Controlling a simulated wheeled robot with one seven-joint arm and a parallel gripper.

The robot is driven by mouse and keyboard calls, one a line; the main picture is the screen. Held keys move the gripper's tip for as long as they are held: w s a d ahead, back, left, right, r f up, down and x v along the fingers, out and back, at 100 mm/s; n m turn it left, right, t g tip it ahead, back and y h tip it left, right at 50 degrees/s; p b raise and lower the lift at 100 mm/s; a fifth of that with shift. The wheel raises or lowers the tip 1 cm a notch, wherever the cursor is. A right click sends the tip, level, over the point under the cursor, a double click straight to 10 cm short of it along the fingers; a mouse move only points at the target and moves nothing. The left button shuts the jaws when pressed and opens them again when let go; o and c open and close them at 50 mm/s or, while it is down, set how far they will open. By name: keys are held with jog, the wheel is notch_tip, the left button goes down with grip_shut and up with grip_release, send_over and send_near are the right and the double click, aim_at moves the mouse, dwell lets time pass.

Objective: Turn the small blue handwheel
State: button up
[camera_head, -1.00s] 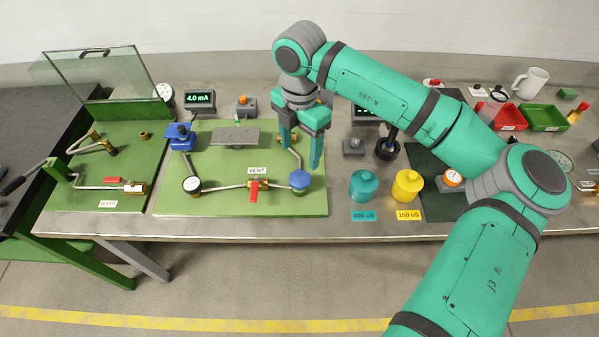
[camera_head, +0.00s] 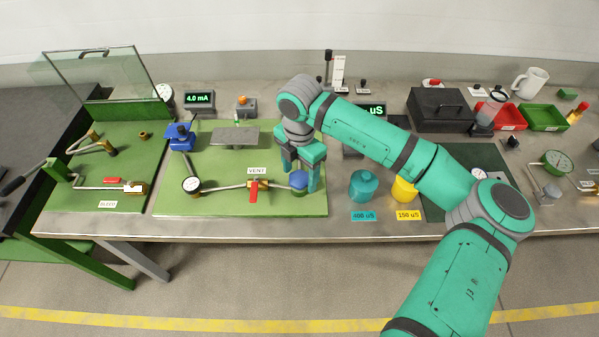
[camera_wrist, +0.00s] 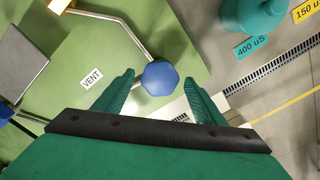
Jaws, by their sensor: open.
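The small blue handwheel (camera_head: 298,179) is a faceted blue knob at the right end of the pipe on the green board (camera_head: 230,208). In the wrist view the handwheel (camera_wrist: 160,78) shows from above, just beyond and between my fingertips. My gripper (camera_head: 300,184) is open and empty, pointing down right at the handwheel, with one finger to its right and the other partly behind it. In the wrist view the gripper's fingers (camera_wrist: 160,85) spread either side of the handwheel. Contact cannot be told.
A red-handled valve (camera_head: 254,190) under the VENT label sits left of the handwheel. A teal container (camera_head: 363,185) and a yellow container (camera_head: 404,190) stand to the right.

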jog(key=c, duration=1.1)
jog(key=shift+o, duration=0.2)
jog(key=shift+n, duration=0.4)
jog(key=n, duration=0.9)
jog(key=shift+a, duration=0.15)
jog(key=n, duration=0.4)
jog(key=shift+s, duration=0.1)
jog(key=n, duration=0.3)
jog(key=shift+n, duration=0.4)
jog(key=n, duration=0.6)
